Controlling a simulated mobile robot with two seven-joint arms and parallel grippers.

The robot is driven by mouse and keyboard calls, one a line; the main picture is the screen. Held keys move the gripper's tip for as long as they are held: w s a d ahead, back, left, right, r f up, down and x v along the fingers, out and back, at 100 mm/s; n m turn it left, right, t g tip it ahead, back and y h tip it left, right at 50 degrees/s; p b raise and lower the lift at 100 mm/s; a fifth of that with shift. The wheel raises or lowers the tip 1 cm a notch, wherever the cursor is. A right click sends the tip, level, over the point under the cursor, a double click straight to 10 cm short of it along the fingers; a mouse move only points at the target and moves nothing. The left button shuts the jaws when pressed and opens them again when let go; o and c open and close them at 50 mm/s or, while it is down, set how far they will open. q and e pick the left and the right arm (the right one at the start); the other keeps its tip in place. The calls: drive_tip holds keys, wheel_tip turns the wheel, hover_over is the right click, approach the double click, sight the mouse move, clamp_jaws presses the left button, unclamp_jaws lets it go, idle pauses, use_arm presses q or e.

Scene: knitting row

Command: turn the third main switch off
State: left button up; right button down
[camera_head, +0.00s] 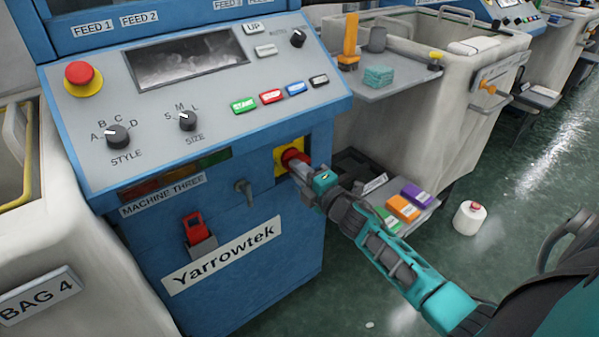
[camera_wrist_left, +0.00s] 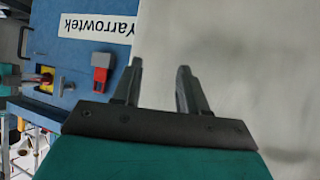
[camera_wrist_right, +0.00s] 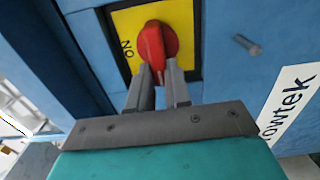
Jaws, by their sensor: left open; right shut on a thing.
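The main switch is a red rotary knob (camera_head: 292,155) on a yellow plate (camera_head: 279,163) on the side of the blue machine (camera_head: 255,255) labelled "MACHINE THREE" (camera_head: 162,195). In the right wrist view the red knob (camera_wrist_right: 153,42) fills the middle of its yellow plate, with the word "ON" at its left; no other word shows. My right gripper (camera_head: 305,170) is shut on the knob's handle, its fingers (camera_wrist_right: 160,76) on either side of it. My left gripper (camera_wrist_left: 160,68) is open and empty, beside a pale surface; it is outside the head view.
A red padlock-like part (camera_head: 194,228) and a grey peg (camera_head: 243,188) sit near the switch. A shelf (camera_head: 385,88) juts out at the right. Coloured boxes (camera_head: 403,207) and a white cone (camera_head: 469,217) stand lower right. The sloped control panel (camera_head: 215,100) is above.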

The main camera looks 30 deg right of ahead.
idle(0.3)
use_arm(q)
drive_tip(key=shift+a, duration=0.15)
use_arm(e)
drive_tip(key=c, duration=1.1)
unclamp_jaws()
drive_tip(key=shift+o, duration=0.2)
use_arm(q)
drive_tip(key=shift+r+p, duration=0.75)
drive_tip(key=shift+r, duration=0.05)
use_arm(e)
drive_tip(key=s+d, duration=0.1)
drive_tip(key=s, duration=1.2)
drive_tip(key=shift+w, duration=0.1)
